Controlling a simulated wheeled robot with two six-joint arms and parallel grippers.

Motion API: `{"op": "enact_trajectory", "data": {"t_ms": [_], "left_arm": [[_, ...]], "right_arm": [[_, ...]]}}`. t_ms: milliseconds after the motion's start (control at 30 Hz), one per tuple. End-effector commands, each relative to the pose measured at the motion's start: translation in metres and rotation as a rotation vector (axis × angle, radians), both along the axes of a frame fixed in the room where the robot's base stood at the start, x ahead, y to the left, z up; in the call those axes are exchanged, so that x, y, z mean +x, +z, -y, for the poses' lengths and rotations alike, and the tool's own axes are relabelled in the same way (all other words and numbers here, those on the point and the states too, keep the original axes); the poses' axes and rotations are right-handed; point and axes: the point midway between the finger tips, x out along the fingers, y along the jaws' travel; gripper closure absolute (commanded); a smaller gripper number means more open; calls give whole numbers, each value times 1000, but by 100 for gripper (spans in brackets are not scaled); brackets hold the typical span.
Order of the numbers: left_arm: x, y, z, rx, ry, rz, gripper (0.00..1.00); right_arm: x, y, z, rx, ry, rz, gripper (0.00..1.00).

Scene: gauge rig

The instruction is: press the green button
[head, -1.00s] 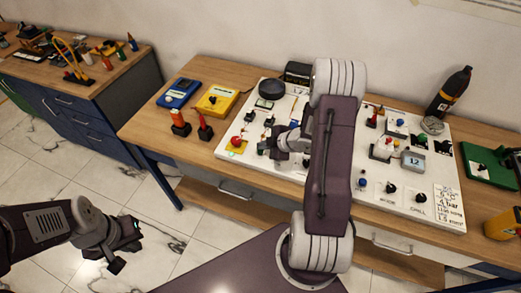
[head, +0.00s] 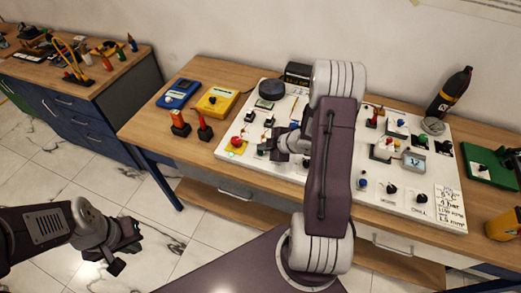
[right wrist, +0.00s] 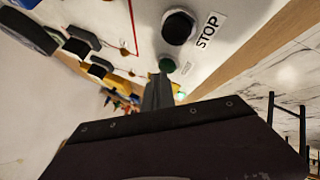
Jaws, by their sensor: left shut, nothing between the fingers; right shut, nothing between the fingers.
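A small round green button (right wrist: 167,65) shows in the right wrist view on the white panel, beside a larger black button. My right gripper (right wrist: 159,78) is shut and empty, its fingertips right at the green button; I cannot tell whether they touch it. In the head view the right gripper (head: 268,148) is low over the left part of the white panel (head: 413,208), and the green button cannot be made out behind it. My left gripper (head: 130,249) is shut and empty, over the floor in front of the bench.
The black button (right wrist: 178,26) has a STOP label (right wrist: 208,30) beside it. A red mushroom button (head: 236,142) sits on a yellow plate left of my right gripper. Switches and knobs crowd the panel. A black bottle (head: 451,95) stands at the back right.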

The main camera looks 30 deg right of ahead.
Motion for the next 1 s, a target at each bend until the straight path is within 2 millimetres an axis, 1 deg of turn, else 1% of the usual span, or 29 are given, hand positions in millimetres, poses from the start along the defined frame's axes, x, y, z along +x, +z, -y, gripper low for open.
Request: {"op": "enact_trajectory", "data": {"t_ms": [33,233,567,667,1000], "left_arm": [[0,4,0,0,0,0,100],[0,17,0,0,0,0,100],[0,16,0,0,0,0,100],[0,20,0,0,0,0,100],[0,53,0,0,0,0,100]], "right_arm": [[0,4,0,-1,0,-1,100],[0,17,0,-1,0,-1,100],[0,17,0,0,0,0,100],[0,21,0,0,0,0,100],[0,56,0,0,0,0,100]]}}
